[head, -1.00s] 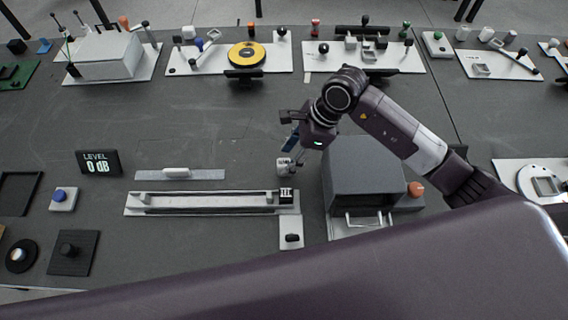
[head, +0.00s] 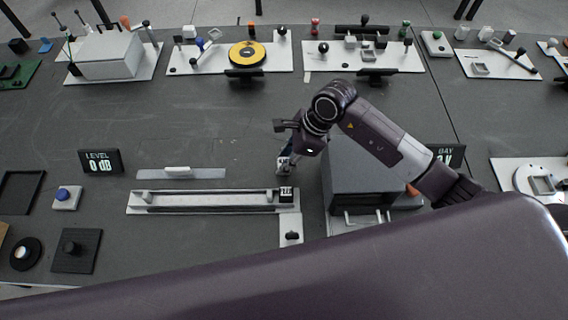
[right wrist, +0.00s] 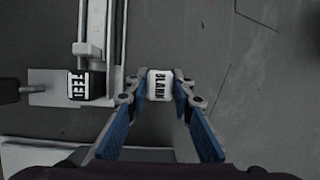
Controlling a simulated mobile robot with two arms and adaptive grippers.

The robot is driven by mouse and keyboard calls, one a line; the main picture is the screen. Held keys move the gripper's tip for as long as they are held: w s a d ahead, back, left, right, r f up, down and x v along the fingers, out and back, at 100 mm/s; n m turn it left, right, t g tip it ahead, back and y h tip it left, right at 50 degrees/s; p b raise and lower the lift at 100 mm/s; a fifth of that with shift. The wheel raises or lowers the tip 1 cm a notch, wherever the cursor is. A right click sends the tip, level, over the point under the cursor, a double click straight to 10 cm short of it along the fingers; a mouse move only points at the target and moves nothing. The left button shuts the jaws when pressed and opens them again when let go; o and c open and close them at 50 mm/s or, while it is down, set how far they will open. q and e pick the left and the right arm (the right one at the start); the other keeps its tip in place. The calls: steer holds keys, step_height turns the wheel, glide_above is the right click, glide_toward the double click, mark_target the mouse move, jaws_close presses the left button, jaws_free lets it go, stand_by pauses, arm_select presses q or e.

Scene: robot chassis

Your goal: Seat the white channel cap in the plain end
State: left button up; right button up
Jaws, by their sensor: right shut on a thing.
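The white channel cap (right wrist: 160,86), with "BLANK" on its face, is between the blue-padded fingers of my right gripper (right wrist: 161,90). The gripper is shut on it. In the head view, the right gripper (head: 284,164) is just behind the right end of the long white channel (head: 210,209); the cap is hard to make out there. In the right wrist view, the cap is beside the channel, apart from the dark block marked "FEED" (right wrist: 86,86). That block (head: 286,194) is at the channel's right end in the head view. My left gripper is out of view.
A grey box (head: 360,180) stands close to the right of the gripper. A flat strip with a white handle (head: 180,172) lies behind the channel. A "LEVEL 0 dB" display (head: 100,161) stands at the left. The table behind the channel is mostly clear.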

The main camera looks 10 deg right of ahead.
steer(key=shift+r, duration=0.1)
step_height(320, 180, up, 20)
steer(key=b, duration=0.3)
